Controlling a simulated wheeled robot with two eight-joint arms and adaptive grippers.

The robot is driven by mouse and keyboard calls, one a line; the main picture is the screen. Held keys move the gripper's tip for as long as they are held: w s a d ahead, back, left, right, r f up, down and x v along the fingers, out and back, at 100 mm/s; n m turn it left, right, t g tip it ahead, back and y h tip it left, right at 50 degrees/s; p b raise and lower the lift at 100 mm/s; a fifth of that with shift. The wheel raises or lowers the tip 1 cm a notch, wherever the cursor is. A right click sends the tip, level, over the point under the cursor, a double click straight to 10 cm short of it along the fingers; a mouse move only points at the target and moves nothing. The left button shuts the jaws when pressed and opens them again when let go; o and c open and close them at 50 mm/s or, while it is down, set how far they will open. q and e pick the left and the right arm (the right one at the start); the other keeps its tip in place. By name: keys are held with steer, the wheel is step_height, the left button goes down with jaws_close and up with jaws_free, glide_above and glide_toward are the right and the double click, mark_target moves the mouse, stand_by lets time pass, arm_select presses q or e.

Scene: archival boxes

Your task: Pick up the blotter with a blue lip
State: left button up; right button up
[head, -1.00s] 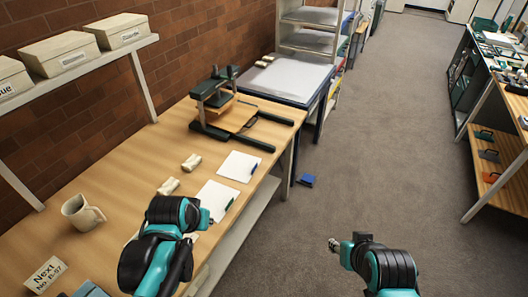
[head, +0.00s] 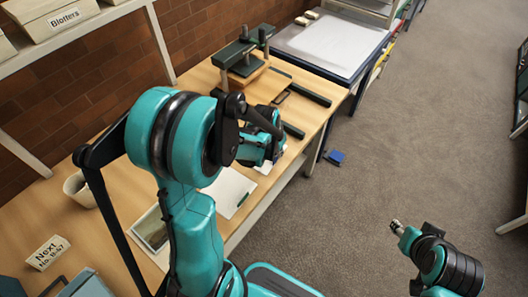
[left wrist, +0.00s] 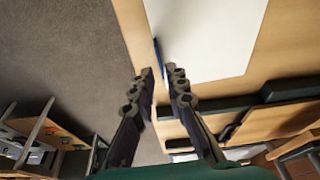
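The blotter (left wrist: 210,35) is a white sheet lying flat on the wooden table, with a narrow blue lip (left wrist: 160,52) at its edge near the table's side. In the head view my left arm and gripper (head: 268,150) cover most of it. In the left wrist view my left gripper (left wrist: 160,82) is open and empty, its two fingertips apart with the blue lip just beyond the gap between them. My right gripper (head: 397,226) hangs over the floor, away from the table; its fingers are too small to tell.
A second white sheet (head: 228,188) with a dark lip lies nearer on the table. A book press (head: 243,62) stands behind the left gripper. A mug (head: 78,188) and a sign (head: 47,253) are at left.

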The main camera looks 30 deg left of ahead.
mark_target(268, 166)
arm_select(q)
steer(key=b+x, duration=0.2)
steer(key=x, duration=0.2)
steer(key=shift+f, duration=0.35)
steer(key=shift+r, duration=0.1)
jaws_close()
